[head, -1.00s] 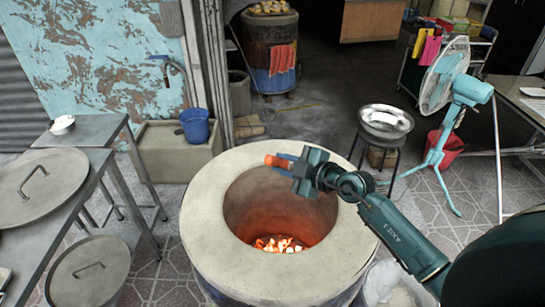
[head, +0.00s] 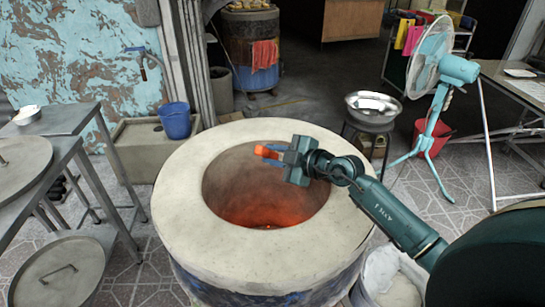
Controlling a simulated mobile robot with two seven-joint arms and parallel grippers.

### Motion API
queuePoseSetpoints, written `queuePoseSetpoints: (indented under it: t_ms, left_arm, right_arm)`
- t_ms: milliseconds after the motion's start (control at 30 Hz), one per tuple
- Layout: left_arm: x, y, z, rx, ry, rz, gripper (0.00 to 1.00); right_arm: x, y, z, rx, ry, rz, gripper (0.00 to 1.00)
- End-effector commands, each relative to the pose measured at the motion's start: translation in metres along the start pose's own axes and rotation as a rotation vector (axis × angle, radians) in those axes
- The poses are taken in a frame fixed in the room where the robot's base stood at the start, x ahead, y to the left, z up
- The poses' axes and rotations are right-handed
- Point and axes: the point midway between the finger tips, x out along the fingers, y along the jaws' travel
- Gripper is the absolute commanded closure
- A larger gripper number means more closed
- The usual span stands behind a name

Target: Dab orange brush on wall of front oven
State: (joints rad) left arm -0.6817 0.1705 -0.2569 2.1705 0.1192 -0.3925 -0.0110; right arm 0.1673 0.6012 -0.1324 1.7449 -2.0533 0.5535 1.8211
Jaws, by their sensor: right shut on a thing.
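The front oven (head: 190,220) is a round barrel with a wide pale rim and an open mouth. Its inner wall (head: 235,180) is brown, with a red glow lower down. My right gripper (head: 284,158) is shut on the orange brush (head: 266,152). My left gripper is not in view.
A steel bowl (head: 372,107) on a stand and a turquoise fan (head: 432,65) stand behind right. A blue bucket (head: 175,122) sits on a trough behind left. Metal tables (head: 60,118) stand at left. A white bucket (head: 385,285) is at the oven's lower right.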

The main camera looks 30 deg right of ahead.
Motion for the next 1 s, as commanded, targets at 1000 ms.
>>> queuePoseSetpoints:
  t_ms: [1000]
  left_arm:
    - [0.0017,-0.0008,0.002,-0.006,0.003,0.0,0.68]
  right_arm:
    - [0.0045,0.0036,0.011,-0.001,-0.001,0.002,1.0]
